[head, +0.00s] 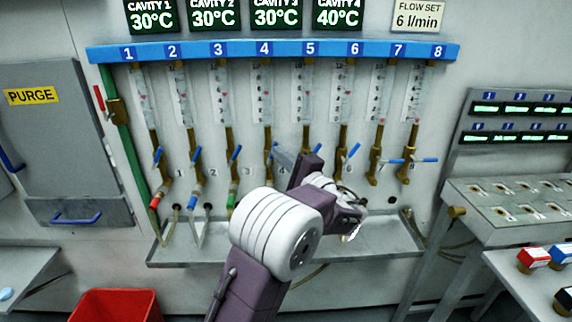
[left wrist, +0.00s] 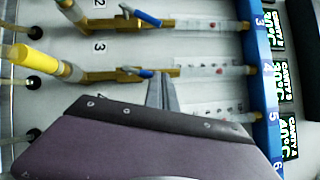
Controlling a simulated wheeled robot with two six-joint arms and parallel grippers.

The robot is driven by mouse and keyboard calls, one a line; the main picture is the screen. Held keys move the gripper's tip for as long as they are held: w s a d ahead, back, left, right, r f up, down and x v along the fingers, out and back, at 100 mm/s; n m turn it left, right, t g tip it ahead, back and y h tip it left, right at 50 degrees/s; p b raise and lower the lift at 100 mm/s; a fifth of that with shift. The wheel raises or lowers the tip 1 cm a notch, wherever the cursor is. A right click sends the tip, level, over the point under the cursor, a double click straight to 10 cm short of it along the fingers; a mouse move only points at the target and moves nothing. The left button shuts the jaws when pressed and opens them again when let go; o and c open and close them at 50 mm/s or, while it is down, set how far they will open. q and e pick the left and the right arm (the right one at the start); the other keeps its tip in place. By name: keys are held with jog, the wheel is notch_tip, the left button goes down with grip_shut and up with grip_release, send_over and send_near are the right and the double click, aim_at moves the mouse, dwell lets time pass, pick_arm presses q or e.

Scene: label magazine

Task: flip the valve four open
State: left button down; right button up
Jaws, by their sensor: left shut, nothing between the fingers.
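The valve four (head: 267,140) is a brass pipe fitting under the 4 on the blue rail, with a small blue lever. In the head view my left gripper (head: 279,156) partly covers it. In the left wrist view the blue lever of valve four (left wrist: 138,72) lies nearly along its brass pipe. My left gripper's grey fingers (left wrist: 161,90) are shut and empty, with their tips close beside the lever's end. I cannot tell whether they touch it. My right gripper is out of view.
Valves three (head: 234,160) and five (head: 306,140) stand close on either side, with blue levers. The blue numbered rail (head: 280,48) runs above the flow tubes. A metal tray (head: 190,252) is below. A yellow hose end (left wrist: 32,56) shows in the wrist view.

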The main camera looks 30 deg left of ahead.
pick_arm(q)
jog(key=shift+s+a+r+n+g+h+b, duration=0.3)
jog(key=shift+n+b, duration=0.2)
jog(key=shift+n, duration=0.2)
jog(key=shift+s+a+r+n+g+h+b, duration=0.1)
jog(key=shift+a+n+g+h+b, duration=0.1)
jog(key=shift+a+n+h+b, duration=0.35)
jog(key=shift+d+n, duration=0.15)
jog(key=shift+n, duration=0.1)
